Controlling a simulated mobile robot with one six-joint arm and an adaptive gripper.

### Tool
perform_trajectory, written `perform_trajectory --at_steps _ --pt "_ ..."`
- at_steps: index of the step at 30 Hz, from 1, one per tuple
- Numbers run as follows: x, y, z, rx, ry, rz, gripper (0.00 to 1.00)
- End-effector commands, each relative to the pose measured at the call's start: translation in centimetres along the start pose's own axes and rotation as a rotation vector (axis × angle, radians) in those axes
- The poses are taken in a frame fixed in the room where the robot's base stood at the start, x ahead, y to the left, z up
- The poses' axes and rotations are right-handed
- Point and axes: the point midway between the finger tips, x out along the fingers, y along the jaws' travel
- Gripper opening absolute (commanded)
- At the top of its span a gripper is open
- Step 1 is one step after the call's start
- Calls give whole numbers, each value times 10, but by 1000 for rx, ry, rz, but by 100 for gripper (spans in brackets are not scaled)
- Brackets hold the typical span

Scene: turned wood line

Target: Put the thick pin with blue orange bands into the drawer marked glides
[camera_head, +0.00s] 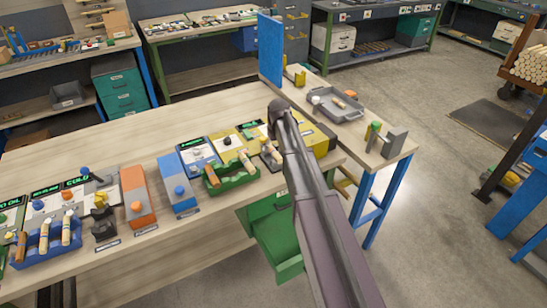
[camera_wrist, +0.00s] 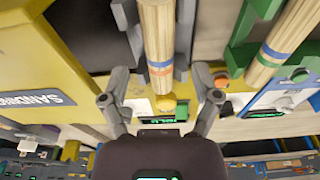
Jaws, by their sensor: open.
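In the wrist view a thick pale wooden pin (camera_wrist: 157,35) with a blue and an orange band runs down from the top edge. Grey holder pieces flank it. My gripper (camera_wrist: 160,100) is open, with one finger on each side of the pin's near end and gaps to both. In the head view my gripper (camera_head: 274,128) is over the table's right part, by the yellow machine, and hides much of what is under it. A green drawer (camera_head: 278,243) stands pulled out below the table's front edge; I can read no label on it.
Another banded pin (camera_wrist: 278,45) lies in a green rack (camera_wrist: 243,38) to the right. A yellow machine (camera_wrist: 50,65) marked "SANDING" is to the left. Blue (camera_head: 177,185) and orange (camera_head: 137,197) machines line the bench. A grey tray (camera_head: 330,110) sits beyond my arm.

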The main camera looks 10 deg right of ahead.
Motion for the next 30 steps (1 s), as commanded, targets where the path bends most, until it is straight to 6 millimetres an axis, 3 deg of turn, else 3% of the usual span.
perform_trajectory --at_steps 9,30 --pt "24 0 1 1 0 0 80" --pt "26 1 1 1 0 0 80"
